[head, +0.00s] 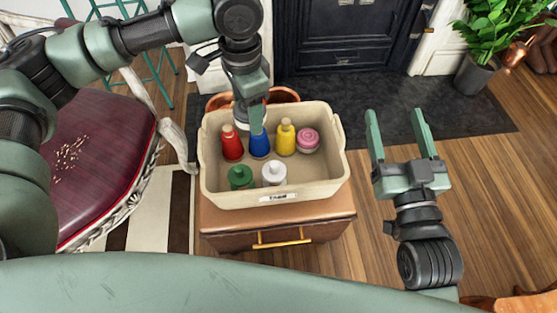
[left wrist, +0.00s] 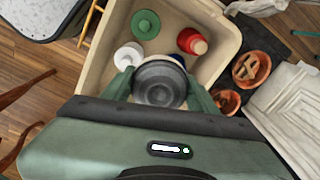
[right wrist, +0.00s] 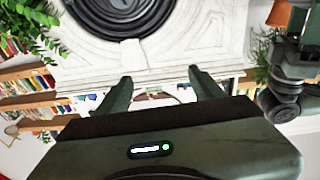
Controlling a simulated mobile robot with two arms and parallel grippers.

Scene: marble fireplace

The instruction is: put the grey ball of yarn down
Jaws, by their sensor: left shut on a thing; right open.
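My left gripper (head: 256,116) is above the back of a beige bin (head: 212,180), pointing down. In the left wrist view (left wrist: 160,90) it is shut on the round, ridged grey ball of yarn (left wrist: 160,83), which hangs over the bin. The head view mostly hides the ball behind the gripper. The bin holds a red item (head: 232,147), a blue one (head: 260,147), a yellow one (head: 285,140), a pink one (head: 308,141), a green one (head: 240,178) and a white one (head: 274,174). My right gripper (head: 403,128) is open and empty, right of the bin.
The bin stands on a wooden drawer cabinet (head: 225,222). Copper-coloured pots (head: 282,95) are behind it. A red cushioned chair (head: 100,160) is at left. A potted plant (head: 478,80) stands back right. The bin's front right inside floor is bare.

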